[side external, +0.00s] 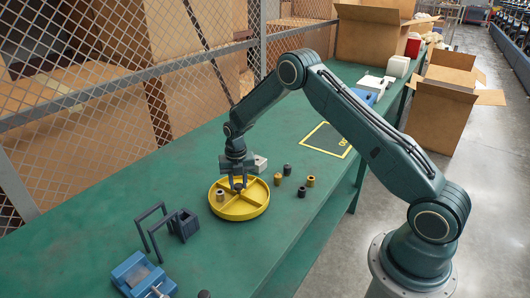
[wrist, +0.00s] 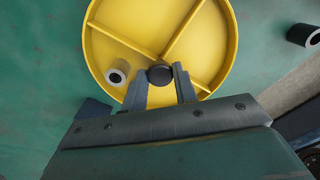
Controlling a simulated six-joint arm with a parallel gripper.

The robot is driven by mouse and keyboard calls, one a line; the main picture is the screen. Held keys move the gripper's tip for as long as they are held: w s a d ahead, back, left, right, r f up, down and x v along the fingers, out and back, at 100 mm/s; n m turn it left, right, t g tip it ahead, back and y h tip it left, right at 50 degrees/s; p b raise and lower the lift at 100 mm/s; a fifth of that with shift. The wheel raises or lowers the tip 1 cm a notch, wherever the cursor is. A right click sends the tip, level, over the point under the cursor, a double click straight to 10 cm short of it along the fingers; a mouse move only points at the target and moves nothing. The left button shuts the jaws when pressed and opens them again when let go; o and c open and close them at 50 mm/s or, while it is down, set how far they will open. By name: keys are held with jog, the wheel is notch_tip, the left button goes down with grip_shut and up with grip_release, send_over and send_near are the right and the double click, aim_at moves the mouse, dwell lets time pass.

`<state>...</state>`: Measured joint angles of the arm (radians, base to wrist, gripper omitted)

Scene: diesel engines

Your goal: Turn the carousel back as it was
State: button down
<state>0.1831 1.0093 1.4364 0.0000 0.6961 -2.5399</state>
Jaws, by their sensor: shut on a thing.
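The carousel is a round yellow tray (side external: 262,207) with a raised rim and dividers, flat on the green bench. It also shows in the wrist view (wrist: 215,30). A dark round knob (wrist: 160,74) stands at its centre, where the dividers meet. My gripper (side external: 238,186) reaches down over the carousel's middle, its fingers (wrist: 160,80) closed on either side of the knob. A grey hollow bushing (side external: 220,195) stands in the left compartment, and it shows left of the knob in the wrist view (wrist: 118,73). The near part of the carousel is hidden by my gripper in the wrist view.
Several dark and brass bushings, such as a brass one (side external: 310,181), stand right of the carousel. A pale block (side external: 260,164) is behind it. A dark frame (side external: 149,232), a dark box (side external: 184,226) and a blue vise (side external: 143,275) stand left. A yellow-bordered mat (side external: 327,140) lies farther back.

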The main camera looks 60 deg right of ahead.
aim_at(238, 185)
jog(key=c, duration=1.1)
grip_release()
jog(key=shift+r, duration=0.1)
notch_tip(238, 185, up, 14)
